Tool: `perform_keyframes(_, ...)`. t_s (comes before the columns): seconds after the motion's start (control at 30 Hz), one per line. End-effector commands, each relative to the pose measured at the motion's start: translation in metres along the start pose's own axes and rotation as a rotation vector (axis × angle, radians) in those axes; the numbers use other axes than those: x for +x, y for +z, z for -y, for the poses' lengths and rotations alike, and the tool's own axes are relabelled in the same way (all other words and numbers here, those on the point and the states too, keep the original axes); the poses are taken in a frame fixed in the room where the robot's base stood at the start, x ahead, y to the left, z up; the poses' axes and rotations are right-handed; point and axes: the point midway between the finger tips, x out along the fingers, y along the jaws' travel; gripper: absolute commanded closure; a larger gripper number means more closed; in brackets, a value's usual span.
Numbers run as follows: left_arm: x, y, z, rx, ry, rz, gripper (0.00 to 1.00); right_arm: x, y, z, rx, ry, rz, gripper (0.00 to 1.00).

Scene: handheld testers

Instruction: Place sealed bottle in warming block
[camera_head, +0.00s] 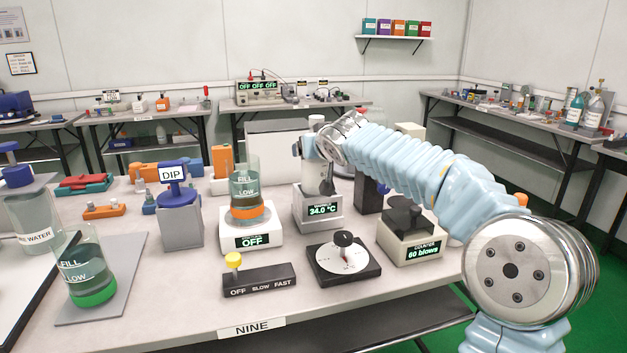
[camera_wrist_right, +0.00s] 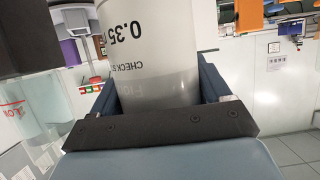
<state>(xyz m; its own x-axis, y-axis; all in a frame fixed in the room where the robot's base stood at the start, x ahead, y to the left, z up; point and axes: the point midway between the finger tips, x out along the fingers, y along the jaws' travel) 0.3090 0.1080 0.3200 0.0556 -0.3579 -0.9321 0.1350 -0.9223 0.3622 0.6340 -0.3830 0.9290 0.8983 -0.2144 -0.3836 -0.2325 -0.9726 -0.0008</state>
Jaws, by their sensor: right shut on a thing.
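My right gripper (camera_head: 311,147) is shut on a pale grey bottle (camera_head: 325,177), which it holds upright over the warming block (camera_head: 318,211). The block is a light grey box with a green display reading 34.0 °C. I cannot tell whether the bottle's lower end is inside the block or just above it. In the right wrist view, the bottle (camera_wrist_right: 158,60) stands between the two dark blue fingers, with the black print 0.35 upside down. The bottle's far end is out of that view. My left gripper is not in view.
Left of the block, a beaker (camera_head: 245,185) stands on a white unit reading OFF. In front are a dial (camera_head: 344,262) and a speed switch (camera_head: 258,281). A counter unit (camera_head: 409,236) stands to the right. The DIP stand (camera_head: 181,220) is further left. The table front (camera_head: 200,303) is clear.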

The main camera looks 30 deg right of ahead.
Motion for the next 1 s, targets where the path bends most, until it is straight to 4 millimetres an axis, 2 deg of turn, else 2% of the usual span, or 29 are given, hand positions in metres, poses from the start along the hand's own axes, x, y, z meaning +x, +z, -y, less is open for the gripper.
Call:
perform_keyframes(0.33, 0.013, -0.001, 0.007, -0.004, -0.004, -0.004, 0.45, 0.018, 0.042, -0.001, -0.001, 0.001, -0.001, 0.73)
perform_keyframes(0.77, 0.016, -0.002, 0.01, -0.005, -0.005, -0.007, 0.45, 0.02, 0.048, 0.0, 0.0, 0.0, -0.003, 0.73)
perform_keyframes(0.8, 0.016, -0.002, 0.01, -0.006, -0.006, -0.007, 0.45, 0.021, 0.049, 0.0, 0.0, 0.0, 0.0, 0.22)
perform_keyframes(0.93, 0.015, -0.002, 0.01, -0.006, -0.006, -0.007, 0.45, 0.02, 0.048, 0.0, 0.0, 0.0, 0.0, 0.02)
perform_keyframes(1.0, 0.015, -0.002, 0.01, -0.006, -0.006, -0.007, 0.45, 0.02, 0.048, 0.0, 0.0, 0.0, 0.0, 0.0)
